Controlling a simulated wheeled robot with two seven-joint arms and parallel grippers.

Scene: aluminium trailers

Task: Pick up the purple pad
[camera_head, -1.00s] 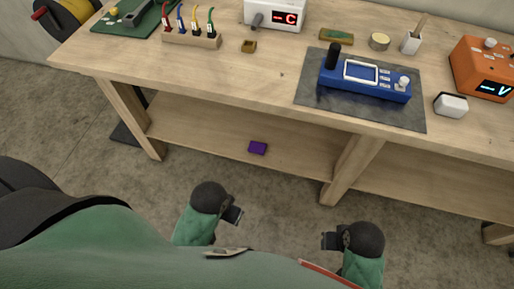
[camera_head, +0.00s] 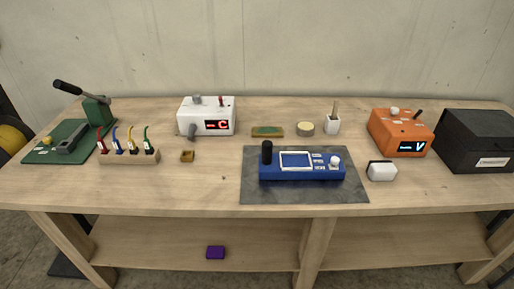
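The purple pad (camera_head: 215,252) is a small dark purple block. It lies on the lower shelf (camera_head: 160,243) of the wooden workbench, left of the middle leg and close to the shelf's front edge. Neither of my grippers shows in the head view now, so their distance from the pad cannot be told.
The bench top (camera_head: 110,187) overhangs the shelf, and a middle leg (camera_head: 315,248) stands right of the pad. On top are a blue device (camera_head: 300,172) on a dark mat (camera_head: 250,193), a white box (camera_head: 207,117), an orange box (camera_head: 401,132) and a black box (camera_head: 477,141).

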